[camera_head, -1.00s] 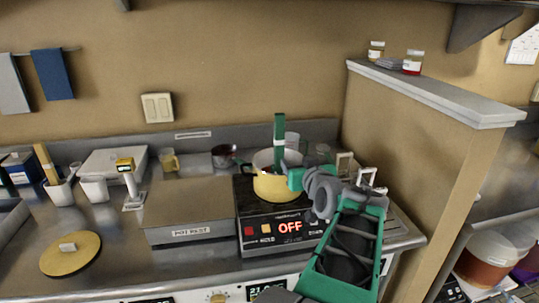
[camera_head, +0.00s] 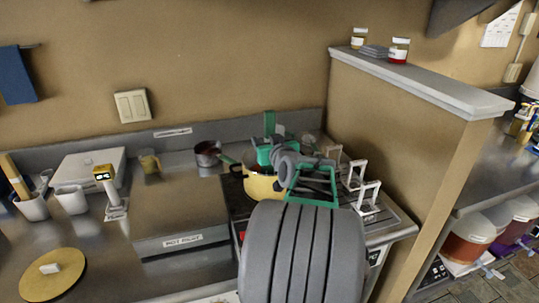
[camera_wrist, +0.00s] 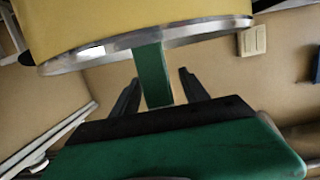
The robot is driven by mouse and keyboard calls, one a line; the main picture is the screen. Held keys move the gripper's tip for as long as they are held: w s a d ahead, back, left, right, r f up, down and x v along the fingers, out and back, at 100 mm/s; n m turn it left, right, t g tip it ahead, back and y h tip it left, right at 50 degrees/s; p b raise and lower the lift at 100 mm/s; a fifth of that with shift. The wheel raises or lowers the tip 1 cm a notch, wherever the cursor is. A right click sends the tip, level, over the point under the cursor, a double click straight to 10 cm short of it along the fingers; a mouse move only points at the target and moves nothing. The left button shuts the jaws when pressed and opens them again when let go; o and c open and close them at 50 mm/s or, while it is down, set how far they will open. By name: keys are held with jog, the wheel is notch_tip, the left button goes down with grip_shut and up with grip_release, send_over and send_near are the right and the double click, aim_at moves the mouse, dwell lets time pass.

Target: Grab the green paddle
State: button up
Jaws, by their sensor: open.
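The green paddle (camera_head: 269,123) stands upright in the yellow pot (camera_head: 259,187) on the hot plate. My gripper (camera_head: 266,153) is at the pot, just above its rim, and covers part of the paddle in the head view. In the wrist view the paddle's green shaft (camera_wrist: 153,72) comes out past the rim of the yellow pot (camera_wrist: 120,20) and runs between the two dark fingers of my open gripper (camera_wrist: 160,92). A gap shows on both sides of the shaft. The paddle's lower end is hidden in the pot.
A flat box marked POT REST (camera_head: 182,240) lies left of the hot plate. A dark red pan (camera_head: 208,153) stands behind it. White frames (camera_head: 363,182) stand to the right, beside a partition wall (camera_head: 395,135). A round wooden lid (camera_head: 53,275) lies at front left.

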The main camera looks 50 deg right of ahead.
jog(key=shift+c, duration=0.5)
grip_shut()
